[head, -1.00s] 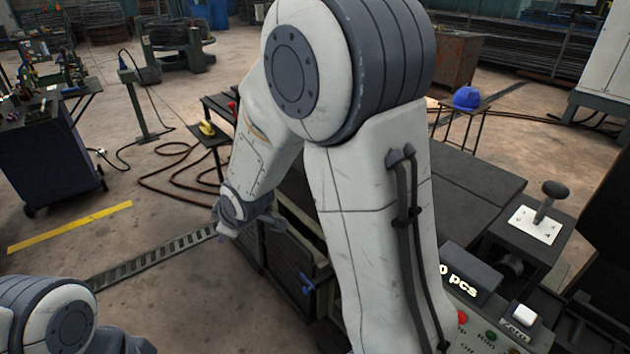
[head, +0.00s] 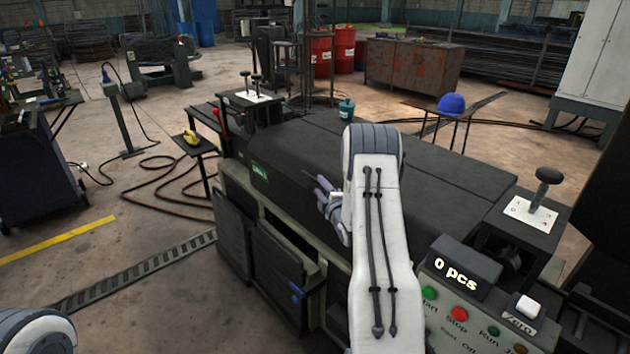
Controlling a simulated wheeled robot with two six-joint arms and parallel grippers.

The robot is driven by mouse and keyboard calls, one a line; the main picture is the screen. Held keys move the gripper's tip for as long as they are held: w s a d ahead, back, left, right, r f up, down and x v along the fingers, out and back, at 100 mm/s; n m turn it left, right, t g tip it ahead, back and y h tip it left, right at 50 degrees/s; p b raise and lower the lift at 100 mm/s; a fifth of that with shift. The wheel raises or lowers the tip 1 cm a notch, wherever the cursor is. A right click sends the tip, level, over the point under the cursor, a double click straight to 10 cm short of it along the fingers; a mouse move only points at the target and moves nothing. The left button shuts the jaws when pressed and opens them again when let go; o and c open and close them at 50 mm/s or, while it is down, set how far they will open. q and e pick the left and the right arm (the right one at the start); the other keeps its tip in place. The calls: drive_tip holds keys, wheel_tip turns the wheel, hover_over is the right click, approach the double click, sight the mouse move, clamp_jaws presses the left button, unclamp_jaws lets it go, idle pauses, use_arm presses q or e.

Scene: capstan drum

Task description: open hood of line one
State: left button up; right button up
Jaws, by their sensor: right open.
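The long machine of line one carries a dark hood (head: 290,150) along its top, and it lies down flat. A small green label (head: 259,172) sits on its front edge at the left. My right gripper (head: 318,186) is open and empty beside the hood's front edge, right of the label. Whether it touches the hood I cannot tell. My right arm hides part of the hood and the machine front behind it. Of my left arm only a rounded link shows at the lower left; its gripper is out of view.
A control panel with a 0 pcs display (head: 455,272) and buttons is at the lower right. A lever box (head: 530,214) stands behind it; another lever box (head: 252,100) is at the far end.

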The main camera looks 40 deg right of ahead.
sight(317, 182)
drive_tip(key=shift+x, duration=2.75)
clamp_jaws()
